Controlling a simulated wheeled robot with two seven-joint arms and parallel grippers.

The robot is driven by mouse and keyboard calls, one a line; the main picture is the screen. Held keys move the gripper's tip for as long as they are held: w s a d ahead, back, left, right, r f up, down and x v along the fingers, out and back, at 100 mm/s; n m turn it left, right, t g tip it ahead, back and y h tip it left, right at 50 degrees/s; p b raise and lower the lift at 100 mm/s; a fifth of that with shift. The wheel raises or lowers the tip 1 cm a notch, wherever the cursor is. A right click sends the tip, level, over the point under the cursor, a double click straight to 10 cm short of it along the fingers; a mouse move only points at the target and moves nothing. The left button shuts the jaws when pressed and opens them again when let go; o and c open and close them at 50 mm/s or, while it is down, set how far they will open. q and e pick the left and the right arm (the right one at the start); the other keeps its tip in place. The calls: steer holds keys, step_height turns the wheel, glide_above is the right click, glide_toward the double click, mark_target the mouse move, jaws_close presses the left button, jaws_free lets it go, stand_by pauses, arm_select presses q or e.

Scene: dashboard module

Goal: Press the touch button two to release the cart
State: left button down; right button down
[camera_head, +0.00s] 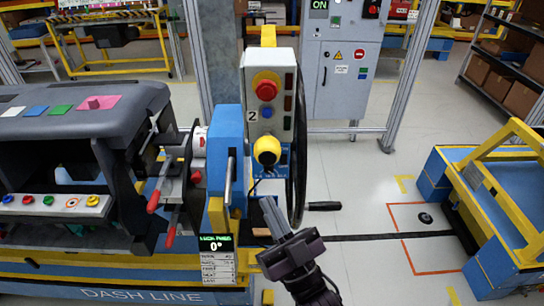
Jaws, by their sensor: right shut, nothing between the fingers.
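A pale control box (269,100) marked "2" stands upright near the middle. It has a red button (266,86) on a yellow base and a small blue button (267,112). A yellow dome-shaped button (267,150) with a dark part sits at its lower end. My right gripper (269,206) reaches up from the bottom, below the yellow dome and apart from it. It is shut and empty. My left gripper is out of view. A dark dashboard module (75,125) sits at left above a blue base labelled "DASH LINE" (140,295).
A blue clamp post (226,140) with red-tipped levers stands left of the box. A dark wheel rim and handle (322,206) are just right of it. A blue and yellow frame (500,200) stands at right. Grey floor (360,270) is open between.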

steer(key=shift+w, duration=0.1)
steer(key=b, duration=0.2)
glide_toward(263, 154)
step_height(263, 154, up, 3)
steer(key=w+a, duration=0.1)
steer(key=a, duration=0.2)
steer(key=shift+w+d+r, duration=0.15)
steer(key=shift+w+r, duration=0.05)
steer(key=shift+w, duration=0.65)
steer(key=shift+w, duration=0.2)
stand_by(1.2)
steer(key=shift+w, duration=0.25)
steer(key=shift+w+b, duration=0.4)
stand_by(0.7)
steer(key=shift+s, duration=0.9)
